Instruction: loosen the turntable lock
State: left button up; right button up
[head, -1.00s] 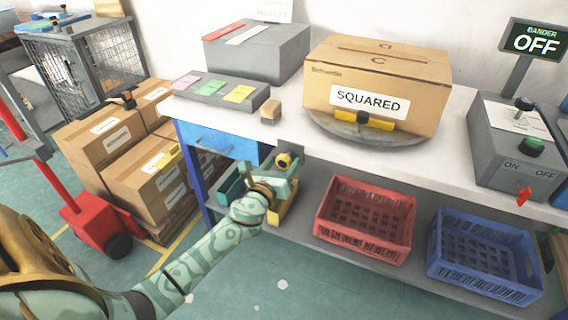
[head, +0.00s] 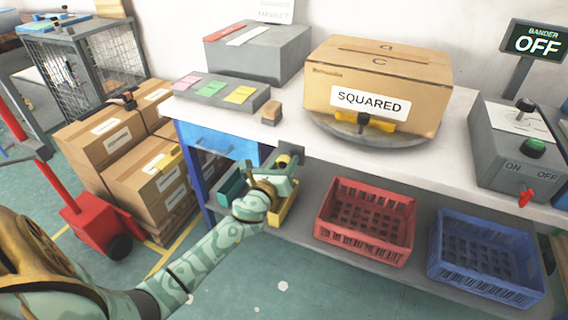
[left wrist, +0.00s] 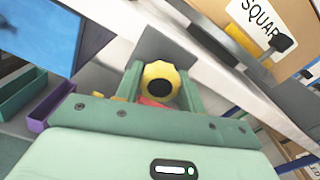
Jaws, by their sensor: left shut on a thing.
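A yellow round knob with a dark centre (left wrist: 160,83) sits on a grey plate (left wrist: 168,45) under the front edge of the bench. My left gripper (head: 286,172) is shut on this knob, with one green finger on each side of it in the left wrist view. In the head view the gripper hides most of the knob. The round grey turntable (head: 325,124) lies on the bench with a cardboard box (head: 378,75) marked SQUARED on it. A yellow block with a black knob (head: 364,122) is at the turntable's front. My right gripper is not in view.
A red crate (head: 365,222) and a blue crate (head: 485,255) stand on the lower shelf. A grey control box (head: 510,135) is at the bench's right; its screen (head: 535,40) reads BANDER OFF. Stacked cartons (head: 140,170) and a red pallet jack (head: 85,215) are at the left.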

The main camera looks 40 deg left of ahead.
pick_arm(q)
jog(key=n, duration=0.5)
jog(key=shift+n, duration=0.8)
jog(key=n, duration=0.2)
jog(key=shift+n, duration=0.3)
jog(key=n+p, duration=0.1)
jog(key=n, duration=0.2)
jog(key=shift+n, duration=0.4)
jog(key=n+p, duration=0.1)
jog(key=n, duration=0.2)
jog(key=shift+f+n+p, duration=0.1)
jog(key=shift+n+p, duration=0.7)
jog(key=shift+n, duration=1.1)
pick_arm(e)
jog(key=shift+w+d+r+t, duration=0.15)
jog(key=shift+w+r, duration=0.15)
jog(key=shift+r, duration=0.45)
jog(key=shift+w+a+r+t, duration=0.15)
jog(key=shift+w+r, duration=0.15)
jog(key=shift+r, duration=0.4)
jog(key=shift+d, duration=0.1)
